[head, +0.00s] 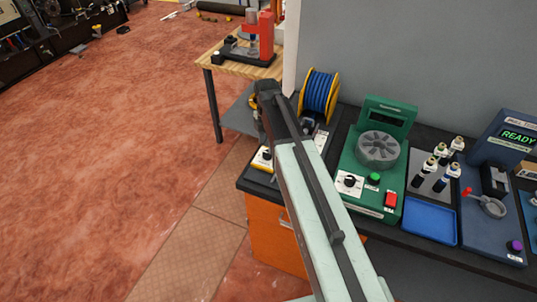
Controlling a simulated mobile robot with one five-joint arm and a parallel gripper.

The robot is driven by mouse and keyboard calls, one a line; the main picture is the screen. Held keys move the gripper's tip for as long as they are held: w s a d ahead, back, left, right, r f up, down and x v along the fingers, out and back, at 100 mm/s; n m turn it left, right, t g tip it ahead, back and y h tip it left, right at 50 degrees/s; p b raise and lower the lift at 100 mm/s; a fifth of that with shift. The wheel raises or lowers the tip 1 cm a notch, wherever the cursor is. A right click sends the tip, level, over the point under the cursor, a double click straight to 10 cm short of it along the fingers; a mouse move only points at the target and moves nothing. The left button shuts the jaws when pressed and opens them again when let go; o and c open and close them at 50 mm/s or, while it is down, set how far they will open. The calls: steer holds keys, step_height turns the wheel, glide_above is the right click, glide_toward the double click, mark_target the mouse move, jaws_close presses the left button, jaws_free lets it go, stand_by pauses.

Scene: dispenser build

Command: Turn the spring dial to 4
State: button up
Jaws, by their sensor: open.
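A black knob on a white marked plate (349,182) sits on the front left of the green machine (355,209). Another small dial on a white and yellow unit (262,159) sits at the bench's left end, partly behind my arm. I cannot tell which is the spring dial, and the numbers are too small to read. My gripper (257,108) is at the far end of my arm, left of the blue reel and beyond the small unit. It is open, looks empty and is partly hidden by my arm. It is apart from both dials.
A blue reel (319,95) stands behind my arm. Right of the green machine are a blue tray (430,222), several bottles and a blue station with a READY screen (516,137). A wooden table (236,61) holds a red press (262,39). The floor at left is clear.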

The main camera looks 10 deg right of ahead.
mark_target(267, 153)
step_height(267, 153, down, 5)
steer(key=b, duration=0.3)
steer(key=shift+r, duration=0.25)
jaws_close()
steer(key=shift+d, duration=0.15)
